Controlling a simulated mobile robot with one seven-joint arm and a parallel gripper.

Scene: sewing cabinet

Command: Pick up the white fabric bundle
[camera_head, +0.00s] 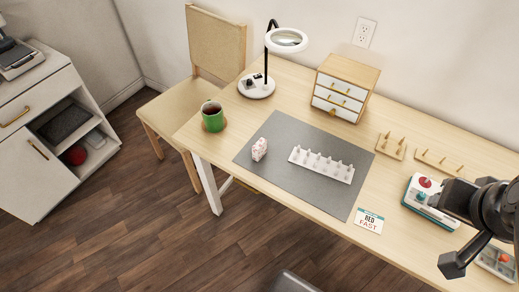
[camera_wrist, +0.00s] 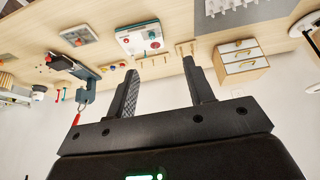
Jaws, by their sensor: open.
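The white fabric bundle (camera_head: 260,149) is a small white piece with pinkish marks. It sits on the left part of the grey mat (camera_head: 292,133) on the wooden table, between the green mug and the white peg rack. I do not see the bundle in the wrist view. My gripper (camera_wrist: 160,65) is open, with nothing between its two dark fingers. In the head view, dark parts of my arm show at the right edge, well to the right of the bundle.
A white peg rack (camera_head: 321,164) lies right of the bundle. A small drawer cabinet (camera_head: 340,92) stands at the back. A chair (camera_head: 190,105) is at the table's left end.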

